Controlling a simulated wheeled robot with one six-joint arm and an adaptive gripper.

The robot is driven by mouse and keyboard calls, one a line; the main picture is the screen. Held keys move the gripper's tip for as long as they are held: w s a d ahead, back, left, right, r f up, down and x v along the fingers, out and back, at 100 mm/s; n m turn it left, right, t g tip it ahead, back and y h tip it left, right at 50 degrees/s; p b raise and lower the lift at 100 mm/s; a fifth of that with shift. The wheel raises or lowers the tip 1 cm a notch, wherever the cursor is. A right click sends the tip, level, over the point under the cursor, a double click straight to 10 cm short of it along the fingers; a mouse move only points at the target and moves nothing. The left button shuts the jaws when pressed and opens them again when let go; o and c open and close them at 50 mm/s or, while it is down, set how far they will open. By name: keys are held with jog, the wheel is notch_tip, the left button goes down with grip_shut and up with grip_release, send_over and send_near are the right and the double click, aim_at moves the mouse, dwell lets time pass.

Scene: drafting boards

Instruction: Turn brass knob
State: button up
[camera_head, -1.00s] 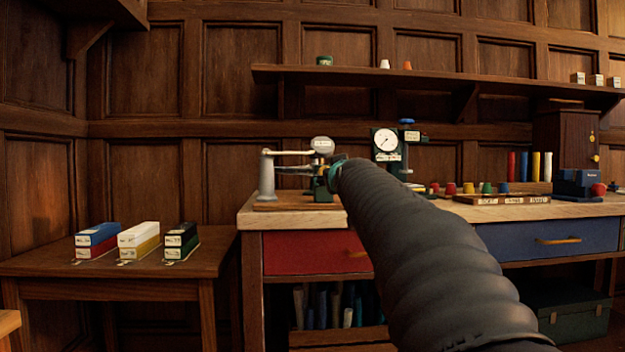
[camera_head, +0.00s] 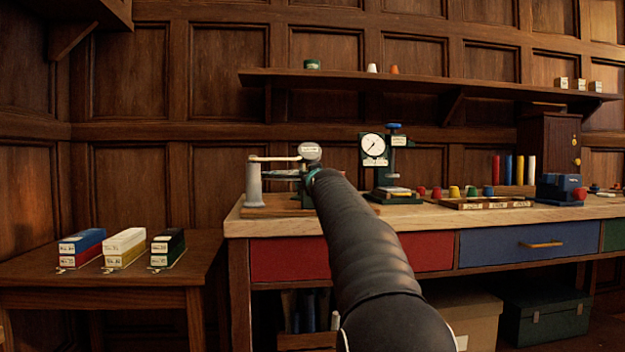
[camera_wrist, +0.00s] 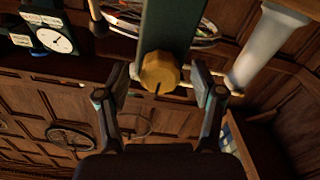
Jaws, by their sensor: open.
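My gripper (camera_wrist: 161,86) is open, with one finger on each side of the knob and a gap showing on both sides. I cannot tell how deep the knob sits between the fingers. In the head view, the device with a grey post (camera_head: 254,182) and a round labelled head (camera_head: 309,152) stands at the bench's left end. My arm hides the knob and most of my gripper there.
A dial gauge stand (camera_head: 374,146) is right of the device, on the wooden bench top (camera_head: 432,216). Coloured pegs in a tray (camera_head: 485,203) stand further right. A low side table (camera_head: 120,272) with several small boxes is at left. A shelf (camera_head: 420,84) runs above.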

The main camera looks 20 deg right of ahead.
jog(key=shift+w, duration=0.1)
jog(key=c, duration=1.1)
jog(key=shift+c, duration=0.2)
jog(key=shift+m, duration=0.3)
jog(key=shift+m+p, duration=3)
jog(key=shift+m, duration=10.1)
